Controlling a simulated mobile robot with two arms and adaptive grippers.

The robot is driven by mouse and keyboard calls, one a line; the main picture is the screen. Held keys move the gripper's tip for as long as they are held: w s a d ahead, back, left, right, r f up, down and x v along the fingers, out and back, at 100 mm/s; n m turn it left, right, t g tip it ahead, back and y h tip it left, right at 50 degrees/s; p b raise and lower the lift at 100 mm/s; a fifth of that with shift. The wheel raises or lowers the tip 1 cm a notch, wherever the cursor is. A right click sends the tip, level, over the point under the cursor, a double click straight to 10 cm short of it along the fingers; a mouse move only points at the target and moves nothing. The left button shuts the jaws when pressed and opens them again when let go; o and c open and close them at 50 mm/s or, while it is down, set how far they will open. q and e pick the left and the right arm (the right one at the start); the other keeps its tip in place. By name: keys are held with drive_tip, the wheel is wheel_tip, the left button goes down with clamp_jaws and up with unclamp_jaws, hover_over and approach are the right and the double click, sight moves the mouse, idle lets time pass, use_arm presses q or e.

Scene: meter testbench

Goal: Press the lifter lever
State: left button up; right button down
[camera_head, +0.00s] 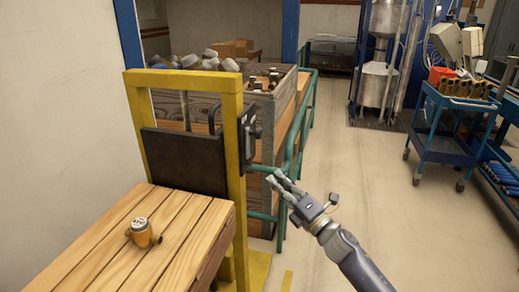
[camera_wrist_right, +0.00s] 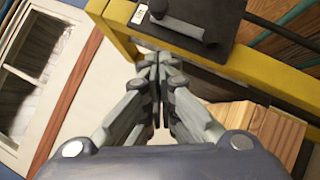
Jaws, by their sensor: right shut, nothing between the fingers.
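The lifter is a yellow frame (camera_head: 236,165) with a dark panel (camera_head: 184,160), standing behind the wooden bench. A dark lever unit (camera_head: 250,128) is mounted on the right post of the frame. In the right wrist view, the grey lever (camera_wrist_right: 175,24) lies over a dark plate (camera_wrist_right: 218,45) at the top, beyond the fingertips. My right gripper (camera_head: 273,180) is shut and empty, to the right of the post and lower than the lever unit in the head view. Its closed fingers (camera_wrist_right: 158,62) point toward the yellow frame, apart from the lever in the picture. My left gripper is out of view.
A wooden bench (camera_head: 120,235) holds a brass meter (camera_head: 143,233) at the lower left. A green rail (camera_head: 295,130) runs beside a wooden crate (camera_head: 265,140) behind the frame. A blue cart (camera_head: 445,125) stands at the right. The floor right of my arm is open.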

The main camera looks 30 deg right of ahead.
drive_tip(key=d+r+p+x, duration=0.1)
drive_tip(key=d+p+x, duration=0.1)
drive_tip(key=x, duration=1)
drive_tip(key=shift+w+d+p, duration=0.15)
drive_tip(key=shift+d+p, duration=0.2)
drive_tip(key=shift+p, duration=0.45)
drive_tip(key=shift+r, duration=0.15)
